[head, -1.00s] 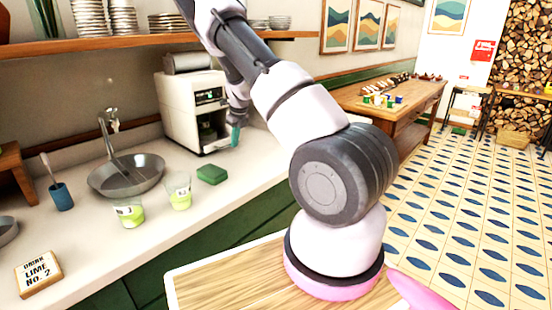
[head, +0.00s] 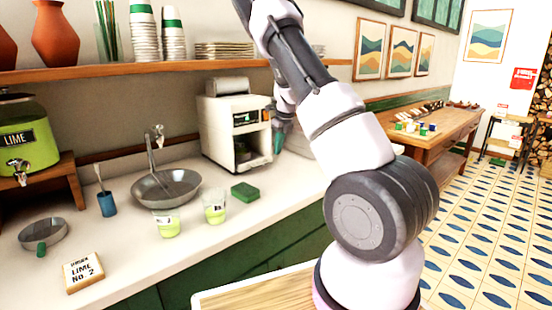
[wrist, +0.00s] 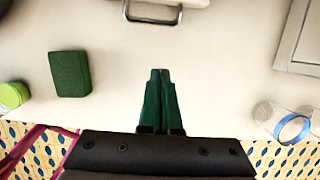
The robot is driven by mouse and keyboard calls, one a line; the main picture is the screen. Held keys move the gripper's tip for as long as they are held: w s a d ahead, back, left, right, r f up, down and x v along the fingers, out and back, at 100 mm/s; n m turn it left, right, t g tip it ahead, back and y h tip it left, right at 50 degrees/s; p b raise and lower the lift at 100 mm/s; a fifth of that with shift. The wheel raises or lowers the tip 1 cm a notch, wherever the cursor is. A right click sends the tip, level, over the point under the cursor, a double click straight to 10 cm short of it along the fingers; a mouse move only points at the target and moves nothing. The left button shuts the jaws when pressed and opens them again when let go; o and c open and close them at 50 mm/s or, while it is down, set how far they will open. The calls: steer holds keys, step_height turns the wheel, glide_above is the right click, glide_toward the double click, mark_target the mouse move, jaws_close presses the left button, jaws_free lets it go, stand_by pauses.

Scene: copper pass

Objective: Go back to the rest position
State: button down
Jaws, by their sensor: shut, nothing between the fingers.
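My gripper (head: 279,142) has green fingers and hangs above the counter, just right of the white machine (head: 236,130). In the wrist view my gripper (wrist: 160,75) is shut with its fingertips together and nothing between them. The white counter (head: 130,262) lies below it. My arm rises from the lower right of the head view and bends down to the gripper, which is small and partly hidden by the arm there.
A lime dispenser (head: 28,135) is at left. A shelf (head: 130,70) runs above.

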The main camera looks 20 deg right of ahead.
steer(key=s+a+r+n+t+y, duration=0.15)
steer(key=s+a+r+n, duration=0.25)
steer(key=s+r+n, duration=0.45)
steer(key=s+a+r+n+t+y, duration=0.15)
steer(key=s+a+r+n, duration=0.3)
steer(key=s+r, duration=0.75)
steer(key=s+a+r+n+h, duration=0.1)
steer(key=s+a+r+n, duration=0.1)
steer(key=s+n, duration=0.5)
steer(key=s+a+r+n+t+h, duration=0.1)
steer(key=s+r+n, duration=0.3)
steer(key=s+n, duration=0.3)
steer(key=s, duration=0.3)
steer(key=shift+s+a+r+n+t, duration=0.25)
steer(key=shift+a+n+t, duration=0.05)
steer(key=shift+a+n, duration=0.1)
